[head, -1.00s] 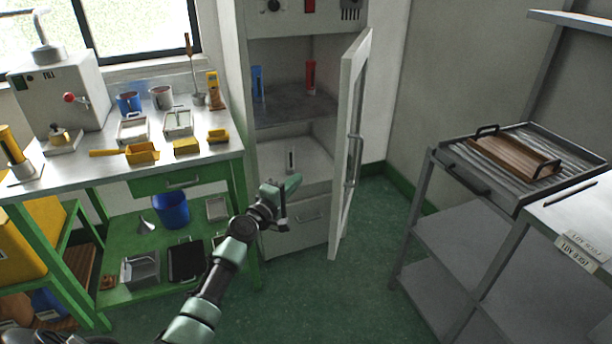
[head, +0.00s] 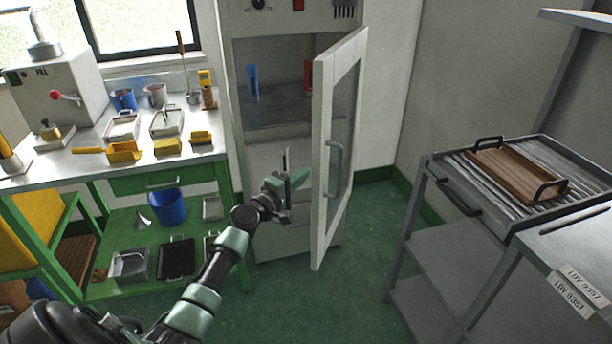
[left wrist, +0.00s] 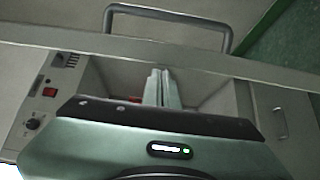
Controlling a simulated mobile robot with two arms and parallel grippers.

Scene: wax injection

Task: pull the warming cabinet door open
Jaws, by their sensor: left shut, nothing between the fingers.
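The warming cabinet (head: 232,150) stands at the centre of the head view, its pale door (head: 319,160) standing ajar on the right side. A bar handle (head: 333,168) is on the door's outer face, near its free edge. My left gripper (head: 293,180) is shut and empty in front of the cabinet opening, left of the door's free edge. In the left wrist view, its closed fingers (left wrist: 160,88) point toward the door edge (left wrist: 200,60), with the handle (left wrist: 170,12) beyond that edge. Contact with the door cannot be told. My right gripper is not in view.
A blue item (head: 252,82) and a partly hidden red item (head: 308,75) are on the cabinet shelf. A green workbench (head: 130,184) with tools stands left. A grey rack (head: 450,195) with a ridged tray stands right. Green floor (head: 375,240) is clear between.

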